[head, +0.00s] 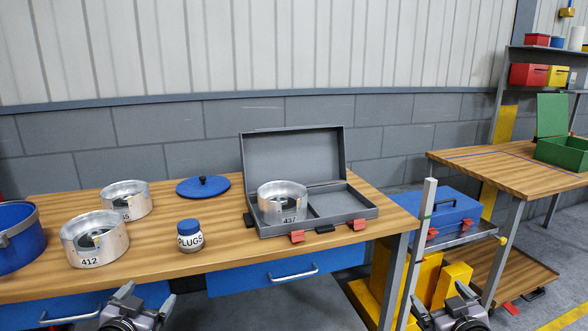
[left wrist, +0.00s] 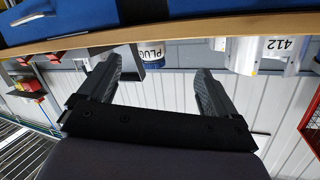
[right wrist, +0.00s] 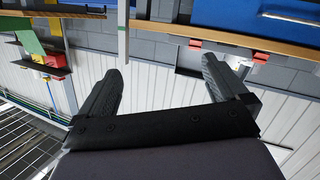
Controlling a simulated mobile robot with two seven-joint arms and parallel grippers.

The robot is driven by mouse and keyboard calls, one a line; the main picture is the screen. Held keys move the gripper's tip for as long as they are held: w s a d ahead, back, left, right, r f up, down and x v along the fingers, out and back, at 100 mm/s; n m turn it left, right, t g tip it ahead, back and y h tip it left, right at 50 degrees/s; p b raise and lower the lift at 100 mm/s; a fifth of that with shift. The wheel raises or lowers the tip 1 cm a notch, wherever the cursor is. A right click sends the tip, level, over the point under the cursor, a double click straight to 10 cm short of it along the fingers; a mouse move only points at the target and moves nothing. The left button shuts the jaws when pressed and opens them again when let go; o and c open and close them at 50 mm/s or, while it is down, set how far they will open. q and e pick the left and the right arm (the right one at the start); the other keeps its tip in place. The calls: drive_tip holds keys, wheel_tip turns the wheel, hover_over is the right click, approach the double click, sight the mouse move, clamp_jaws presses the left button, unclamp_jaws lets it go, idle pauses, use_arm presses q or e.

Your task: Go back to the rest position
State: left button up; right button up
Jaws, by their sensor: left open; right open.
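My left gripper (head: 146,299) is open and empty, low in front of the bench's front edge. Its two fingers also show apart in the left wrist view (left wrist: 155,85). My right gripper (head: 445,298) is open and empty, low in front of the gap to the right of the bench. Its fingers show apart in the right wrist view (right wrist: 162,85). A metal clutch part marked 437 (head: 283,203) sits in the left compartment of the open grey case (head: 362,214). The part marked 412 (head: 95,240) and another metal part (head: 125,199) stand on the wooden bench (head: 240,235).
A jar labelled PLUGS (head: 190,237), a blue lid (head: 203,186) and a blue pot (head: 20,240) stand on the bench. A blue toolbox (head: 440,213) is on a low shelf at right. A second table (head: 490,165) carries an open green box (head: 562,152).

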use_arm(q)
drive_tip(key=s+d+f+g, duration=0.1)
drive_tip(key=s+d+f, duration=0.2)
drive_tip(key=s, duration=0.7)
drive_tip(key=s+d+f+g+h, duration=0.1)
drive_tip(key=s+d+f, duration=0.3)
drive_tip(key=s+f, duration=0.4)
drive_tip(key=s+d+f+g+h, duration=0.1)
drive_tip(key=s+d+f+g, duration=0.2)
drive_tip(key=s, duration=0.9)
wheel_tip(320, 180, down, 3)
drive_tip(key=shift+s+d+f+n, duration=0.1)
drive_tip(key=shift+s+d+n, duration=0.3)
drive_tip(key=shift+d, duration=0.35)
use_arm(e)
drive_tip(key=s+a+f+g, duration=0.1)
drive_tip(key=s+a+f, duration=0.2)
drive_tip(key=s, duration=0.7)
drive_tip(key=s+a+f+g+y, duration=0.1)
drive_tip(key=s+a+f, duration=0.3)
drive_tip(key=s+f, duration=0.4)
drive_tip(key=s+a+f+m+g+y, duration=0.1)
drive_tip(key=s+a+f+g, duration=0.2)
drive_tip(key=s, duration=0.9)
wheel_tip(320, 180, down, 3)
drive_tip(key=shift+s+a+f, duration=0.1)
drive_tip(key=shift+s+a, duration=0.3)
drive_tip(key=shift+a, duration=0.35)
